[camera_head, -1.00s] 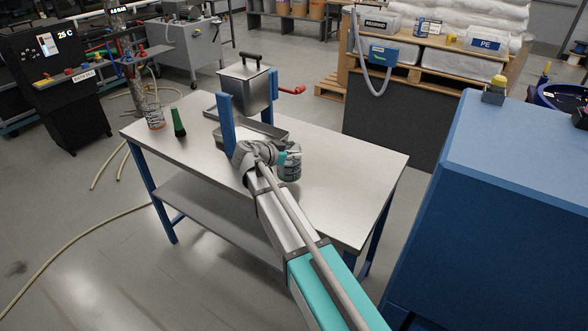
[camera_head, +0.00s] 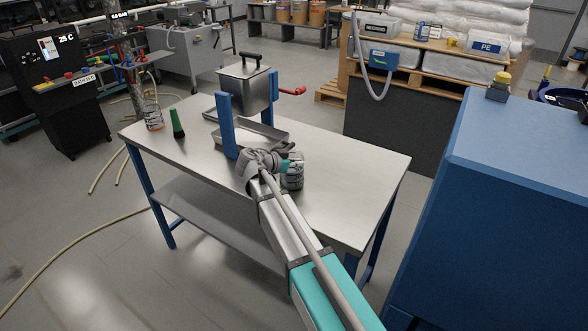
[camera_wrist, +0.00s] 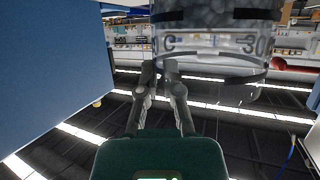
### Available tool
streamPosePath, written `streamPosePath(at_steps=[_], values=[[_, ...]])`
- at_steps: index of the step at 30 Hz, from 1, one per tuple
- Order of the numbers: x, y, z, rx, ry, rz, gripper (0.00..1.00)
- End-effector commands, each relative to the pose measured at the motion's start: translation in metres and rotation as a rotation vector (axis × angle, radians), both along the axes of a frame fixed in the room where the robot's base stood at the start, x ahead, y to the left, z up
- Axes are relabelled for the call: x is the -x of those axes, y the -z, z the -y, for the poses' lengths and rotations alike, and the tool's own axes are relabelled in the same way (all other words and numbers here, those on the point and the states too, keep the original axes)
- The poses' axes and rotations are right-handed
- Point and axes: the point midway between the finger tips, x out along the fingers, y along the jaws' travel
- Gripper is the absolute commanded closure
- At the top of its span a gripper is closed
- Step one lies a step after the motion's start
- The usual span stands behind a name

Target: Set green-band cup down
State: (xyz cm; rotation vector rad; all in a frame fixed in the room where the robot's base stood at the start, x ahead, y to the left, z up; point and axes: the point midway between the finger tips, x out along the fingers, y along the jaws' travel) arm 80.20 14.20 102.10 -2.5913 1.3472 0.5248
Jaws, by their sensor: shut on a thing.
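A clear cup (camera_head: 293,176) with dark markings is at the right of the steel table (camera_head: 345,175), just right of the press frame. It looks upright and very close to the tabletop; I cannot tell whether its base touches. My gripper (camera_head: 280,169) is shut on this cup from its left side. In the wrist view the cup (camera_wrist: 222,42) fills the top, with grey pellets inside and dark bands. My gripper's fingers (camera_wrist: 163,72) reach to its near wall. The band's green colour does not show clearly, and my arm hides part of the table.
A lidded steel hopper (camera_head: 246,86) with blue posts and a shallow tray (camera_head: 262,143) stands behind my gripper. An orange-marked cup (camera_head: 153,117) and a green-and-black object (camera_head: 177,123) stand at the table's left. A large blue cabinet (camera_head: 500,200) is at right. The table's right part is clear.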

Motion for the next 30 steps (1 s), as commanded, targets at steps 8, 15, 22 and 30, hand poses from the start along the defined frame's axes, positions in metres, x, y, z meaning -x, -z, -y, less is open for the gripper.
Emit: streamPosePath(at_steps=[8,15,22,30], values=[[0.0,0.0034,0.0002,0.001,0.0,0.001,1.0],[-0.0001,0.0059,0.0004,0.001,0.0,0.001,1.0],[-0.0001,0.0054,0.0003,0.0,0.0,0.0,0.55],[-0.0001,0.0054,0.0003,0.0,0.0,0.0,0.55]])
